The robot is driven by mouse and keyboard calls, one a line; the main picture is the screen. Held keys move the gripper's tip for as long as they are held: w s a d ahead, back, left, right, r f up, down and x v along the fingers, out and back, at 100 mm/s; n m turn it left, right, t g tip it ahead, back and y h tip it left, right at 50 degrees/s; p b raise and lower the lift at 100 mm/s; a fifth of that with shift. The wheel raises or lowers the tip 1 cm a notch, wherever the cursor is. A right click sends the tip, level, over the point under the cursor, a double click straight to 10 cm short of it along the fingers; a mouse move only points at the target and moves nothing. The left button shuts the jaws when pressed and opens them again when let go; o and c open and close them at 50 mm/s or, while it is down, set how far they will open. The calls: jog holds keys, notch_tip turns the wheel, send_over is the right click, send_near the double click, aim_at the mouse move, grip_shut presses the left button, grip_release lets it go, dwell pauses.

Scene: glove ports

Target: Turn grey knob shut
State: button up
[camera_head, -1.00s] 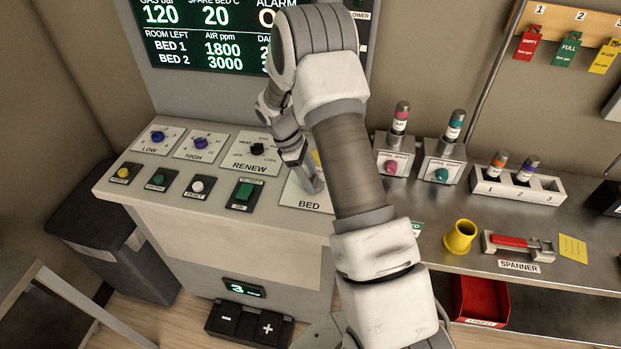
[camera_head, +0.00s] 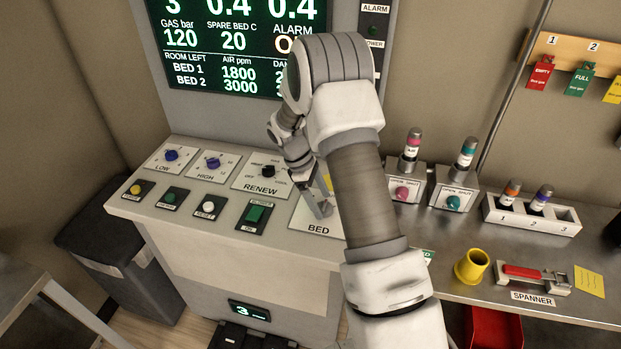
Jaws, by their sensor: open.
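No grey knob shows clearly. My gripper (camera_head: 318,202) is over the BED panel (camera_head: 310,226) at the right end of the console top, pointing down. Its fingers are small and partly hidden by my arm; it looks open. A grey piece at the fingertips may be a finger or part of a knob; I cannot tell which. My arm hides the right part of this panel. To the right, a pink knob (camera_head: 402,193) and a teal knob (camera_head: 453,203) sit on metal boxes; the teal one's plate reads OPEN SHUT. Both are apart from my gripper.
Left of my gripper are a black RENEW knob (camera_head: 268,171), blue HIGH knob (camera_head: 213,163), blue LOW knob (camera_head: 171,155) and a green switch (camera_head: 254,214). The display (camera_head: 235,45) stands behind.

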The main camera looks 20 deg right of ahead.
jog(key=b+v, duration=0.1)
jog(key=v, duration=1.5)
jog(key=shift+r, duration=0.3)
